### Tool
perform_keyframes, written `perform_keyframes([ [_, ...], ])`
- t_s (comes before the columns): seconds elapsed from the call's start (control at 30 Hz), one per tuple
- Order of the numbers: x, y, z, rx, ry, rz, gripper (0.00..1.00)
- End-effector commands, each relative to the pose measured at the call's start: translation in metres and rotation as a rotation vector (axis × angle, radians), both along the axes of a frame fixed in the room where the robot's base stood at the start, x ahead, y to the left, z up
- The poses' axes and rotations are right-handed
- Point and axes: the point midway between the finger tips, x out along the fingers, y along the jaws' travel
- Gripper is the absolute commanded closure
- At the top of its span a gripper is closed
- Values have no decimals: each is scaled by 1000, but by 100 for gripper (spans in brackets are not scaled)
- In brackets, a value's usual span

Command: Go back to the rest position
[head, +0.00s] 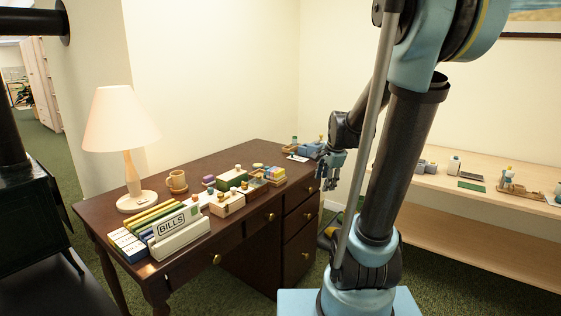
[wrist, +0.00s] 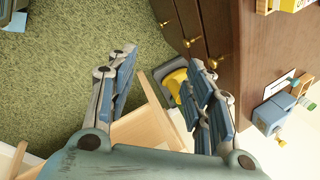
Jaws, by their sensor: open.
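My gripper (head: 332,178) is at the far right end of the dark wooden desk (head: 232,161) in the head view, beside its drawer side. In the wrist view my gripper (wrist: 162,72) shows its two blue-padded fingers spread wide apart, with nothing held between them. The arm rises in front of the head camera and bends down to the gripper, hiding part of the wall and the pale bench behind it.
The desk holds a lamp (head: 115,122), a mug (head: 177,181), a BILLS box (head: 178,231) and several small items. A pale bench (head: 470,199) runs along the right wall. Green carpet (wrist: 70,60) lies below the gripper; a yellow and dark object (wrist: 174,82) shows beyond its fingers.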

Motion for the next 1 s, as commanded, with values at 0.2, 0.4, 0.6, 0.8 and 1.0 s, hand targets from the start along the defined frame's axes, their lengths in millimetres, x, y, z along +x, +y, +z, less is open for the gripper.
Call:
perform_keyframes([
  [0.2,-46,-2,1,-86,3,202,53],
  [0.4,-87,-5,-3,-161,8,393,53],
  [0.6,-126,-8,-10,-232,15,585,53],
  [0.8,-163,-11,-21,-298,24,778,53],
  [1.0,-198,-15,-36,-359,36,973,53],
])
